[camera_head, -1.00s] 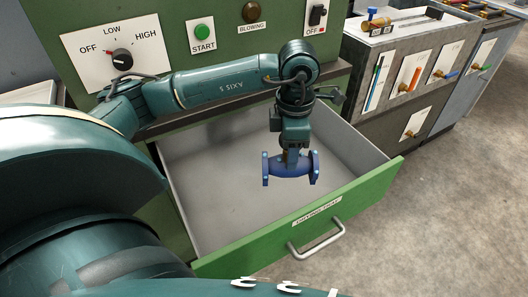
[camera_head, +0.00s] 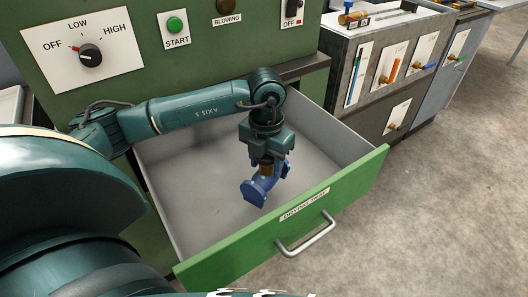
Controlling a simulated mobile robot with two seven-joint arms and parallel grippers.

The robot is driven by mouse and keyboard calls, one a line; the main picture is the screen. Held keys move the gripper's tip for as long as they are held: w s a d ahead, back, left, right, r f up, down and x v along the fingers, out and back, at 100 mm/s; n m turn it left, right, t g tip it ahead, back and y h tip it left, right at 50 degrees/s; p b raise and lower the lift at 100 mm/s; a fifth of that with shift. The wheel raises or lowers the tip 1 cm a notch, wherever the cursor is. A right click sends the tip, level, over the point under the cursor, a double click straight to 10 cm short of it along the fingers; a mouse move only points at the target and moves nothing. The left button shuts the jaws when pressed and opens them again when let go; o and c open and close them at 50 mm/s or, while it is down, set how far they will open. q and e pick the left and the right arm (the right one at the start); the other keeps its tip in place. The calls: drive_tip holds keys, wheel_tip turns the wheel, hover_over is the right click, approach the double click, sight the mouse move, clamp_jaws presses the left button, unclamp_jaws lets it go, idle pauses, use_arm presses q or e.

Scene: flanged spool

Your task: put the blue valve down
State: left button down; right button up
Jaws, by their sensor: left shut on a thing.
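The blue valve (camera_head: 262,190) is a flanged body with a round flange at each end and a brass-coloured neck on top. My left gripper (camera_head: 266,163) points down and is shut on the valve at its neck. The valve is over the inside of the open grey drawer (camera_head: 190,205), whose green front is labelled as a drying tray. I cannot tell whether the valve touches the drawer floor. My right gripper is not in view.
The drawer front (camera_head: 330,205) with its metal handle (camera_head: 306,236) stands out from the green cabinet. A dial (camera_head: 90,55) and a green start button (camera_head: 175,25) are on the panel above. A grey bench (camera_head: 375,75) stands at right. The drawer floor around the valve is bare.

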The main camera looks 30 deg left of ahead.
sight(266, 172)
use_arm(q)
drive_tip(key=shift+w+f, duration=0.1)
drive_tip(key=shift+f, duration=2)
drive_tip(key=shift+f+b, duration=0.15)
drive_tip(key=shift+b, duration=0.2)
drive_tip(key=c, duration=0.7)
unclamp_jaws()
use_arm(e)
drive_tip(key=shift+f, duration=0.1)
use_arm(q)
drive_tip(key=shift+r, duration=0.45)
wheel_tip(266, 172, up, 10)
drive_tip(key=shift+r+p, duration=0.25)
drive_tip(key=shift+p, duration=0.5)
drive_tip(key=shift+r, duration=0.4)
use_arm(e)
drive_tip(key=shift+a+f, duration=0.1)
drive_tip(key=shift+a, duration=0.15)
